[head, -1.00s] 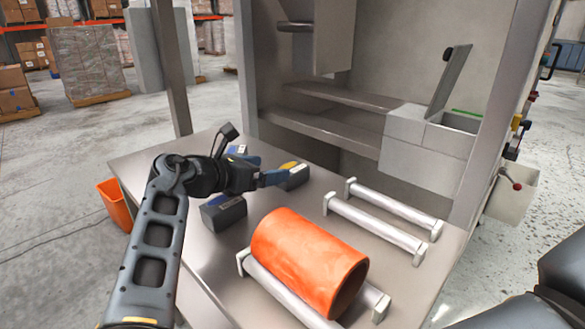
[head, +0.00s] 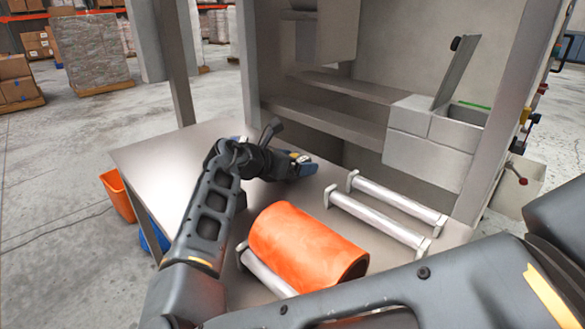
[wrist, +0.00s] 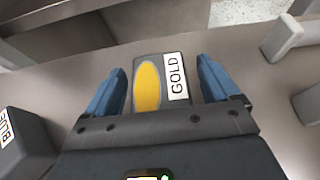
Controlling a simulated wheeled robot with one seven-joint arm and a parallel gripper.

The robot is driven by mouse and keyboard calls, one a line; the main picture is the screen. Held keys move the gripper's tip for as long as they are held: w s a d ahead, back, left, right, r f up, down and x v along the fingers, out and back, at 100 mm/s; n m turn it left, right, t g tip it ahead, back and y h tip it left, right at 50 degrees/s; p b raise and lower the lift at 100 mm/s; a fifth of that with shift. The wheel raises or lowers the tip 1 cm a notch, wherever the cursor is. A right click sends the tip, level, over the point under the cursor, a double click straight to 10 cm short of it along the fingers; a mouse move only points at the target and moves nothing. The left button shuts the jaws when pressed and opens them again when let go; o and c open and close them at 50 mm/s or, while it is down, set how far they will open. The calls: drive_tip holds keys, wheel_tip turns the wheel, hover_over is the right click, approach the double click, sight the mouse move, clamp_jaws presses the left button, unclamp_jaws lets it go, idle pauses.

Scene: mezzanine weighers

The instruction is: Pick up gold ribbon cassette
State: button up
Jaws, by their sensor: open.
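The gold ribbon cassette (wrist: 175,62) is a dark block with a yellow oval and a white GOLD label, lying on the steel table. In the wrist view it sits between the two blue fingers of my gripper (wrist: 161,74), with a gap on each side. My gripper is open. In the head view my gripper (head: 303,168) is over the cassette's spot and hides most of it; a small patch of yellow (head: 293,156) shows beside the fingers.
Another dark cassette, its label seeming to read BLUE (wrist: 16,150), lies left in the wrist view. On the steel table (head: 165,170), an orange roll (head: 300,245) rests at the front and metal roller bars (head: 385,222) stand to the right. An orange bin (head: 117,193) hangs left.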

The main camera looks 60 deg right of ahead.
drive_tip(key=shift+c, duration=0.2)
drive_tip(key=c, duration=1.1)
drive_tip(key=shift+o, duration=0.2)
drive_tip(key=shift+r, duration=0.1)
